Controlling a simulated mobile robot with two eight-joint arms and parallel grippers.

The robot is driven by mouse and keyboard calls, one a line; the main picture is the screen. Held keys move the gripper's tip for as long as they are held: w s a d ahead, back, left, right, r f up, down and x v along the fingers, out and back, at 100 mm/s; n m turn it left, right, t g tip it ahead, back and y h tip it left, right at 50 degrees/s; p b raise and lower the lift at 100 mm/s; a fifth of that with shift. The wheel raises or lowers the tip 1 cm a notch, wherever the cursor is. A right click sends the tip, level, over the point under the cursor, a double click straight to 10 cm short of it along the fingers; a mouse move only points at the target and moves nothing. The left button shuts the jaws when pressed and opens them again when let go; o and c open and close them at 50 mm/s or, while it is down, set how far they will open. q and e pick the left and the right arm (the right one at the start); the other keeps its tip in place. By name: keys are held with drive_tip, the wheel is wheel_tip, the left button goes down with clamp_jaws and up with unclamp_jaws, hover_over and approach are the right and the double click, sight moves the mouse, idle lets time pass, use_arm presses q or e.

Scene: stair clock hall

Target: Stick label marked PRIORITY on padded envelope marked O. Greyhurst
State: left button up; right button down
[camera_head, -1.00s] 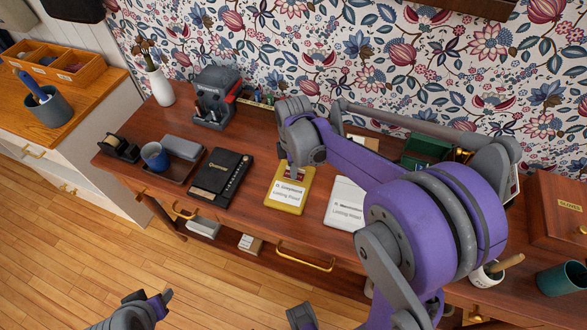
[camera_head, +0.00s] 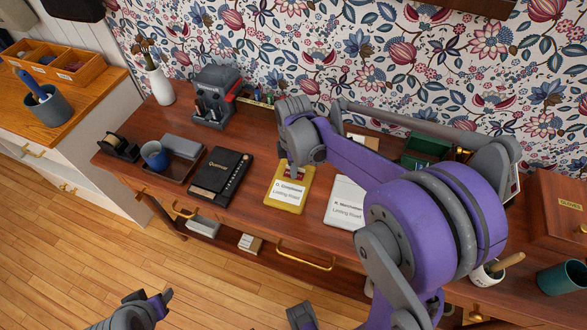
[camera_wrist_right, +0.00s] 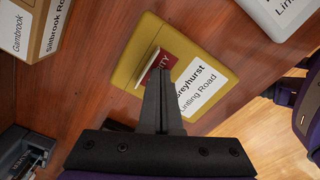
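The yellow padded envelope marked O. Greyhurst (camera_head: 284,205) lies flat on the desk; it also shows in the right wrist view (camera_wrist_right: 133,60). My right gripper (camera_head: 293,174) is just above its upper part. In the right wrist view the fingers (camera_wrist_right: 160,78) are shut on the red PRIORITY label (camera_wrist_right: 169,63), of which only the end of the word reads. The label's pale edge stands tilted over the envelope; I cannot tell whether it touches. The head view hides the label behind the gripper. My left gripper (camera_head: 152,297) is low at the lower left, away from the desk, its opening unclear.
A white envelope (camera_head: 345,203) lies right of the yellow one, partly behind my right arm. A black notebook (camera_head: 221,176) and a tray with a blue cup (camera_head: 154,156) are to the left. A grey machine (camera_head: 215,95) stands at the back. Little bare desk separates the envelopes.

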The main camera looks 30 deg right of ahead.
use_arm(q)
drive_tip(key=shift+r, duration=0.1)
drive_tip(key=r+p, duration=0.1)
drive_tip(key=r, duration=0.1)
drive_tip(key=w+r+p, duration=0.1)
drive_tip(key=p, duration=0.1)
drive_tip(key=r+p, duration=0.2)
drive_tip(key=shift+w+r, duration=0.35)
use_arm(e)
wheel_tip(320, 180, up, 8)
idle(0.4)
